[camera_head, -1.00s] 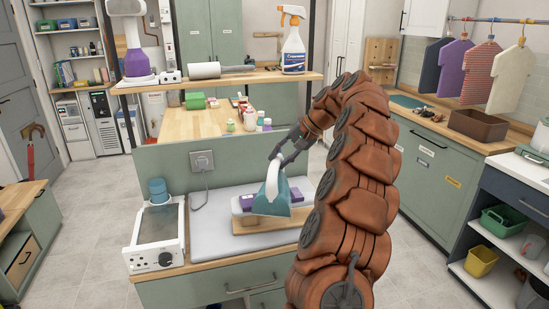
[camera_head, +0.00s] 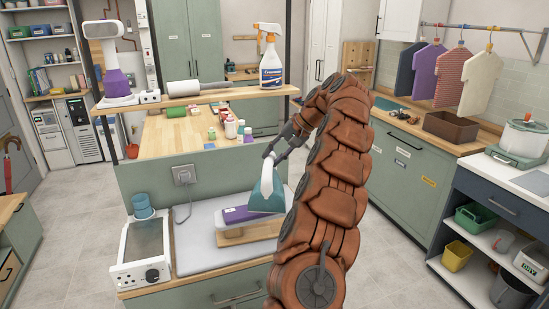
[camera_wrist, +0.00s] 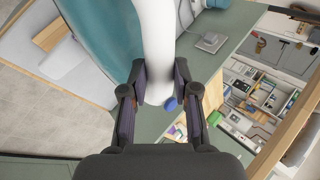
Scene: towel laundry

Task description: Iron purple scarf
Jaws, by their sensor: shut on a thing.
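The purple scarf (camera_head: 236,214) lies folded on a small wooden board (camera_head: 232,235) on the grey-white mat of the counter. My gripper (camera_head: 272,153) is shut on the white handle of a teal iron (camera_head: 267,196). The iron is over the right part of the scarf and hides it there; I cannot tell whether its plate touches the cloth. In the wrist view, the white handle (camera_wrist: 158,45) is between my gripper's fingers (camera_wrist: 158,88), with the teal body to its left.
A device with a dark panel and knob (camera_head: 144,252) stands left of the mat, near a blue cup (camera_head: 143,206). A wall socket (camera_head: 184,174) is behind. A shelf above holds a spray bottle (camera_head: 270,62), a lint roller (camera_head: 197,87) and a garment steamer (camera_head: 114,62).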

